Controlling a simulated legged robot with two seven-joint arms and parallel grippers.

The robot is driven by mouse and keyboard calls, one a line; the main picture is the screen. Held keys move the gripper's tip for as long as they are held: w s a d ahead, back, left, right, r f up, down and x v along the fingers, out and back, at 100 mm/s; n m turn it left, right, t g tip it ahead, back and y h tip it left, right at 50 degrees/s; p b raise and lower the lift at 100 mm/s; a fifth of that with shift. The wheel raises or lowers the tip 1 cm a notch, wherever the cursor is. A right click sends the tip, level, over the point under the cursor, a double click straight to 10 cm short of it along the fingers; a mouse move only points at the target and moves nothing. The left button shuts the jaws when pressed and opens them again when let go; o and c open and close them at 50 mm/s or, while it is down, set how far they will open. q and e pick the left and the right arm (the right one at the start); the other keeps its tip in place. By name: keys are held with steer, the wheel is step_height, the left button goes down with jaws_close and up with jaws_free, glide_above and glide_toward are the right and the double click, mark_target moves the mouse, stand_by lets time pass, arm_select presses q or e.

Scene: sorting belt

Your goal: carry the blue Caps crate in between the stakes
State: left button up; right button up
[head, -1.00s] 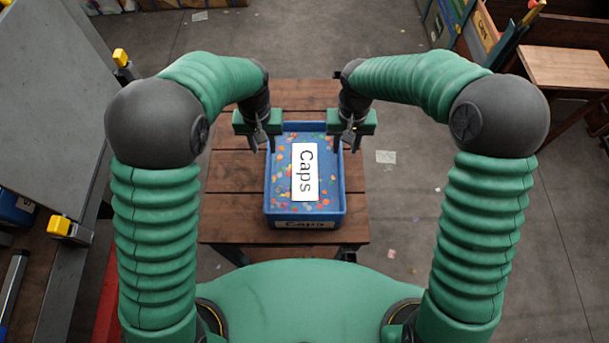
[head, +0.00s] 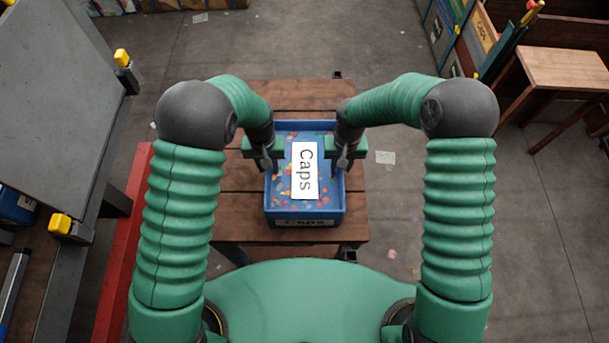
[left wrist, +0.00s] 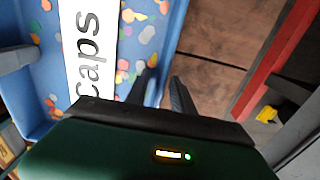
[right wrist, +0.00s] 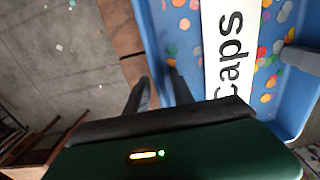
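The blue Caps crate (head: 305,217) sits on a brown slatted wooden table (head: 235,205) in front of me. It holds several coloured caps and a white Caps label (head: 305,170). My left gripper (head: 268,162) is at its left wall and my right gripper (head: 343,162) at its right wall. In the left wrist view the open fingers (left wrist: 160,90) straddle the wall, with a gap showing. In the right wrist view the fingers (right wrist: 158,90) also stand apart on either side of the wall. Two yellow-topped dark posts (head: 123,62) stand at left; I cannot tell whether these are the stakes.
A grey panel (head: 50,80) and a red beam (head: 125,240) lie at left. At upper right are a rack with a Caps-marked bin (head: 484,38) and a wooden table (head: 570,72). The grey floor (head: 330,40) beyond the table is mostly clear.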

arm_select(q)
steer(key=shift+w, duration=0.1)
jaws_close()
arm_select(e)
steer(key=shift+w, duration=0.1)
jaws_close()
arm_select(q)
steer(key=shift+w+r, duration=0.1)
arm_select(e)
steer(key=shift+w, duration=0.1)
stand_by(0.5)
